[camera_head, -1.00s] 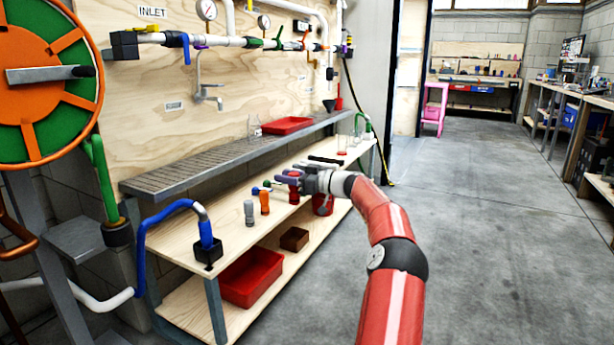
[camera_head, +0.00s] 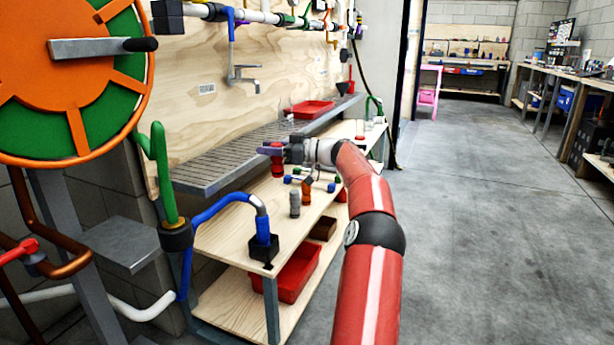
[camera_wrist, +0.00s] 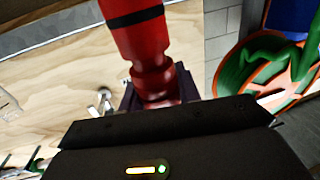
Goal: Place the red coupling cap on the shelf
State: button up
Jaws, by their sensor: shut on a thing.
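The red coupling cap (camera_head: 278,168) is held upright in my gripper (camera_head: 270,150), in front of the grey slatted shelf (camera_head: 205,178) on the plywood wall. The purple-tipped fingers are shut around it. In the wrist view the red cap (camera_wrist: 143,42), with a black band, stands between the dark fingers of my gripper (camera_wrist: 158,92). It appears clear of the bench below. I cannot tell whether it is over the shelf's edge or just in front of it.
A red tray (camera_head: 310,109) sits on the shelf's far end. Below, the wooden bench (camera_head: 235,225) carries a grey fitting (camera_head: 295,203), an orange fitting (camera_head: 307,188) and a blue hose (camera_head: 222,203). The large orange-green wheel (camera_head: 75,75) stands at left. The shelf's near stretch is bare.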

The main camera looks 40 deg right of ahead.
notch_tip(320, 180, down, 19)
jog(key=shift+s+f+b, duration=0.1)
jog(key=shift+b, duration=1.15)
jog(key=o, duration=1)
jog(key=shift+c, duration=0.2)
jog(key=shift+d, duration=0.1)
jog(key=v, duration=1.2)
jog(key=shift+s, duration=0.1)
